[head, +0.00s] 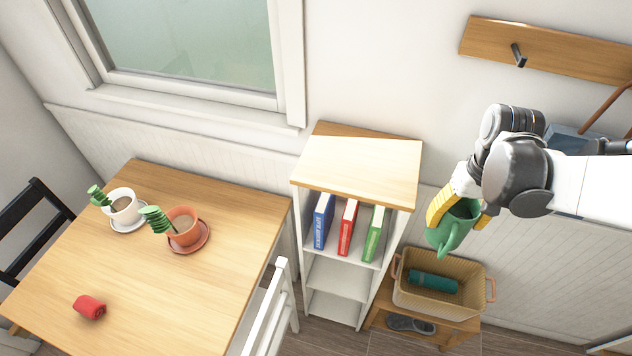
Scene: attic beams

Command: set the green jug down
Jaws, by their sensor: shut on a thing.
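The green jug (458,226) is held in the air at the right of the head view. My gripper (454,207), with yellow fingers, is shut on it. The jug hangs above or in front of the basket area, right of the white shelf unit, touching no surface that I can see. Part of the jug is hidden behind the gripper fingers.
The white shelf unit (361,170) has a bare wooden top and several books inside. The wooden table (200,310) holds two potted plants and a red rolled cloth (89,307); its front part is clear. A woven basket (415,303) stands on a low bench. A white chair (268,318) stands beside the table.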

